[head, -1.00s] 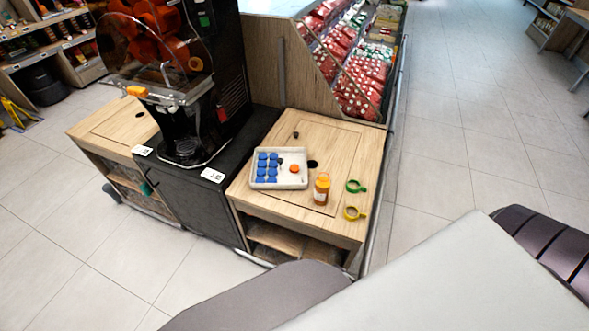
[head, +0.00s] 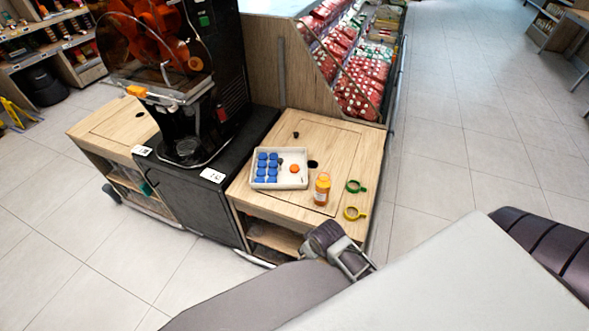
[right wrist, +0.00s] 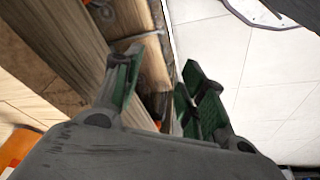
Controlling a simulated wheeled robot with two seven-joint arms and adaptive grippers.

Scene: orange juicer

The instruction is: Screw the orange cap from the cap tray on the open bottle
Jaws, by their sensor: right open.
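The white cap tray (head: 300,182) sits on the wooden counter in the head view, with several blue caps (head: 262,170) on its left side. The orange cap (head: 295,168) lies in its right part. A small bottle (head: 322,190) with orange contents and a white label stands upright to the right of the tray; its mouth is too small to make out. My right gripper (head: 355,260) is open and empty by the counter's front edge, nearer than the bottle and apart from it. Its green-padded fingers also show spread in the right wrist view (right wrist: 160,88). My left gripper is out of view.
The juicer (head: 190,90) stands at the left on a black cabinet. Open shelves (head: 275,237) are under the counter top (head: 250,205). Floor is clear at right.

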